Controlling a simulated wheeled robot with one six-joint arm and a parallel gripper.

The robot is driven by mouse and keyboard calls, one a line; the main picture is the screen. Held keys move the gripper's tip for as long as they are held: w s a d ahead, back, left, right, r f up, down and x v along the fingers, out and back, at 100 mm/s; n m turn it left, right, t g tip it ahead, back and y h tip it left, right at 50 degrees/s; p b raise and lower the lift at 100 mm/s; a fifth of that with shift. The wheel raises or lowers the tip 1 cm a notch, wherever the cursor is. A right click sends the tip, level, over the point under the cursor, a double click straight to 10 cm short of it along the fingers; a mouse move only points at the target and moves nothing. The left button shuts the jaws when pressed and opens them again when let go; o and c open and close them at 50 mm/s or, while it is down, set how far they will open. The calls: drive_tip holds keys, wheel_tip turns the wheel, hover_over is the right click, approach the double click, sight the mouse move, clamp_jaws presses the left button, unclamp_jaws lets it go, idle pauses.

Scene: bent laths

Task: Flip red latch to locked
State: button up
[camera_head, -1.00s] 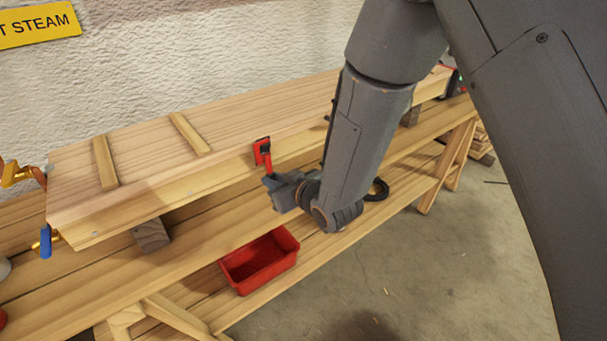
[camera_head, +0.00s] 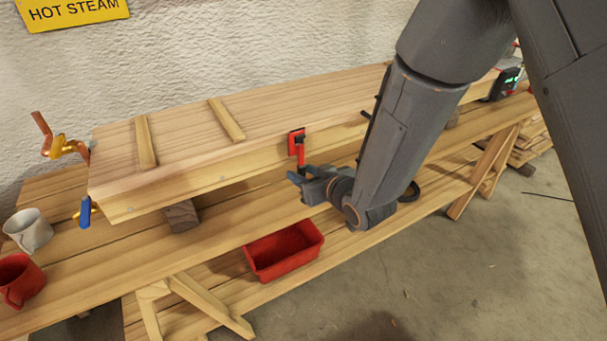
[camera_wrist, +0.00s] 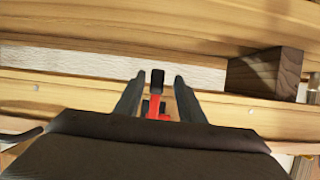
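The red latch (camera_head: 298,138) is fixed at the front upper edge of the long wooden box. Its red lever points down from the plate in the head view. In the wrist view the latch (camera_wrist: 153,108) shows red with a black-tipped lever between the fingers. My gripper (camera_head: 297,177) is at the lower end of the lever. In the wrist view my gripper (camera_wrist: 157,84) has its fingers apart, one on each side of the lever, with gaps visible. Whether a finger touches it at the tip is hard to tell.
The wooden box (camera_head: 190,175) rests on dark blocks (camera_head: 181,216) on a slatted bench (camera_head: 225,233). A red bin (camera_head: 284,252) is below in front.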

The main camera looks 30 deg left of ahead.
drive_tip(key=b+v, duration=0.1)
drive_tip(key=v, duration=0.6)
drive_tip(key=shift+s+d+b, duration=0.15)
drive_tip(key=shift+d+b, duration=0.2)
drive_tip(key=shift+r, duration=0.1)
